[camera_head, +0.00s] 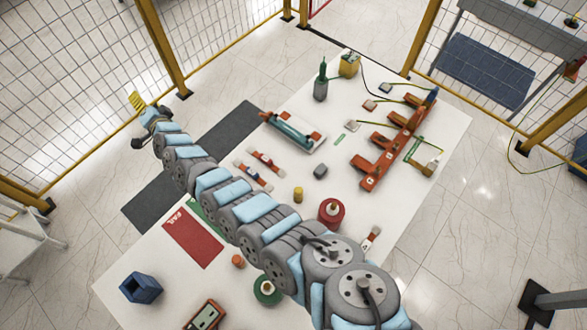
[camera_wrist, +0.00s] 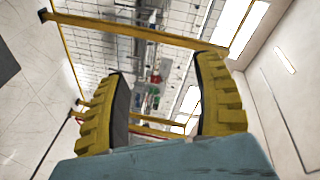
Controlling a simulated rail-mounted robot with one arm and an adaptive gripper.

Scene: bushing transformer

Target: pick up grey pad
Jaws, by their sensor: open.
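My gripper (camera_head: 138,101) has yellow fingers and is at the far left end of my outstretched arm, beyond the table's left edge. In the wrist view my gripper (camera_wrist: 163,68) is open, with nothing between its fingers. A small grey block (camera_head: 320,171) lies on the white table right of my arm, well away from my gripper. A flat dark grey mat (camera_head: 228,130) lies along the table's left side, partly hidden under my arm. I cannot tell which of these is the grey pad. Neither shows in the wrist view.
The white table (camera_head: 430,215) holds an orange-red fixture (camera_head: 393,143), a teal cylinder (camera_head: 290,131), a yellow cylinder (camera_head: 298,194), a red round part (camera_head: 331,211), a red mat (camera_head: 192,238) and a blue box (camera_head: 141,287). Yellow-framed mesh fencing (camera_head: 75,80) stands near my gripper.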

